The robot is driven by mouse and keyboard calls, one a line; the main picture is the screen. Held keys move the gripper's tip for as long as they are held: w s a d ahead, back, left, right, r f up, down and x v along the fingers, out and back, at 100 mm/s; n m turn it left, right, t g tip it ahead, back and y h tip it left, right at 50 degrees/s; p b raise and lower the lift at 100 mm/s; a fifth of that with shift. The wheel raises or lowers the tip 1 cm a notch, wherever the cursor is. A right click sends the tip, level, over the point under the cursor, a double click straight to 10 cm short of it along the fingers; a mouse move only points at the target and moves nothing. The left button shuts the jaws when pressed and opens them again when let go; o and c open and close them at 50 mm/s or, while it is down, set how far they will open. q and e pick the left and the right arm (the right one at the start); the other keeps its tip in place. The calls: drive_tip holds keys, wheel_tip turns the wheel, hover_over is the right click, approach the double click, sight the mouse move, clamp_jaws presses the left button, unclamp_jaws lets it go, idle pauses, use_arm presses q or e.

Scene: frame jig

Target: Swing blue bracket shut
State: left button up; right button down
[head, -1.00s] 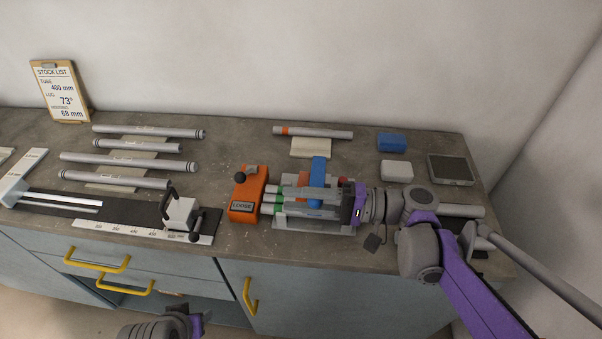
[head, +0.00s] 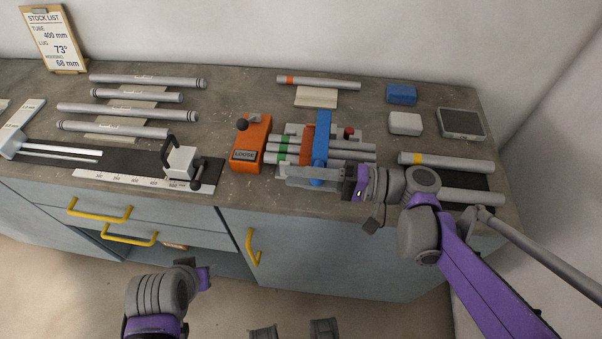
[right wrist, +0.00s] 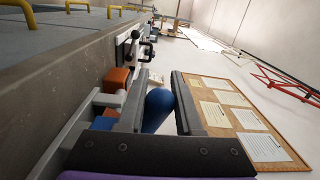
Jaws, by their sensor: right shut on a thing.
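The blue bracket (head: 321,138) lies across the two grey tubes (head: 345,147) in the jig (head: 296,184), running from the back towards the front edge. My right gripper (head: 314,177) is at its front end, coming in from the right. In the right wrist view, the rounded blue handle (right wrist: 158,108) sits between my two dark fingers, and the right gripper is shut on it. The bracket's far end and hinge are too small to make out. My left gripper (head: 204,278) is low in front of the cabinet, its fingers unclear.
An orange block marked LOOSE (head: 250,145) stands left of the jig. A yellow-banded tube (head: 445,162) lies to the right. A blue block (head: 401,94), a white block (head: 405,123) and a grey tray (head: 461,123) sit behind. The counter's front edge is close to the gripper.

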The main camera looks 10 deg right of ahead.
drive_tip(key=shift+f, duration=0.2)
drive_tip(key=c, duration=0.6)
unclamp_jaws()
drive_tip(key=shift+r, duration=0.1)
drive_tip(key=shift+d, duration=0.1)
drive_tip(key=v, duration=1)
drive_tip(key=shift+s+d+b, duration=0.15)
drive_tip(key=shift+d+b, duration=0.15)
